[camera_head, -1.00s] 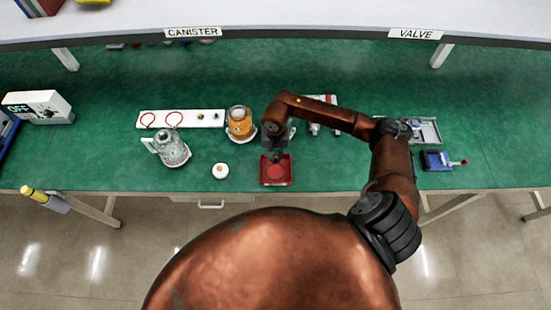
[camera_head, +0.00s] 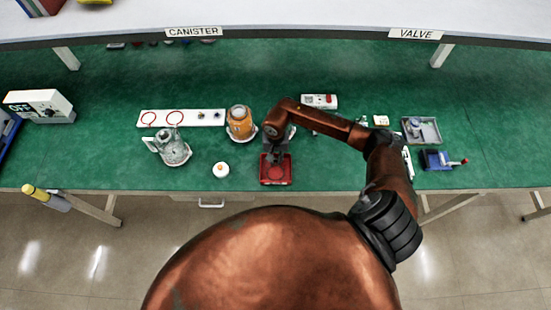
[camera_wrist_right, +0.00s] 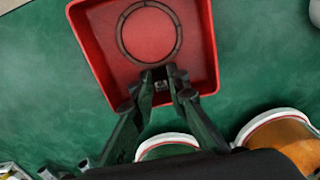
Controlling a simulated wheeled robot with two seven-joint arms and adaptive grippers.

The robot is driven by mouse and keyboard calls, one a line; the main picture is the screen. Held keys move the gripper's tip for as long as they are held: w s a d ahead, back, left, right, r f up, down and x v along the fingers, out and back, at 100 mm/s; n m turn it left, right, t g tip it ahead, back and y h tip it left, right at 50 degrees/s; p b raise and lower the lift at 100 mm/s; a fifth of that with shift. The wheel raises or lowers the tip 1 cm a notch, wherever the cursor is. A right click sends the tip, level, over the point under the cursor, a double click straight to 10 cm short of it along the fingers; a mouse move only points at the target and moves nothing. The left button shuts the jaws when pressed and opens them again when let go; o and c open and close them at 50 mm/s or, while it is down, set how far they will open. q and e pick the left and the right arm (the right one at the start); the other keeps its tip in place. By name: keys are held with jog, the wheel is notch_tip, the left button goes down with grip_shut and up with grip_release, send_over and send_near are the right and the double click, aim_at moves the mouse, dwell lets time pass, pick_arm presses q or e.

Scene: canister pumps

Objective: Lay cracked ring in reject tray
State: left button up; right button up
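The reject tray (camera_head: 289,181) is a square red tray at the front middle of the green table, and it fills the top of the right wrist view (camera_wrist_right: 200,62). A thin dark ring (camera_wrist_right: 122,38) shows over the tray floor; I cannot tell whether it rests there or hangs just above. No crack can be made out. My right gripper (camera_head: 276,160) reaches down over the tray. In the wrist view its fingertips (camera_wrist_right: 161,74) are close together at the ring's near edge, with a small grey bit between them. Whether they grip is unclear. My left gripper is not in view.
A white board (camera_head: 195,118) with two red rings stands back left. A glass canister (camera_head: 173,152), an orange canister (camera_head: 240,124) and a white round piece (camera_head: 221,170) stand left of the tray. A grey tray (camera_head: 429,132) and a blue box (camera_head: 435,160) lie right.

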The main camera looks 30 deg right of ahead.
aim_at(276, 160)
jog(key=o, duration=0.3)
jog(key=shift+r, duration=0.15)
notch_tip(276, 160, up, 12)
jog(key=shift+r+b, duration=0.1)
jog(key=shift+b, duration=0.4)
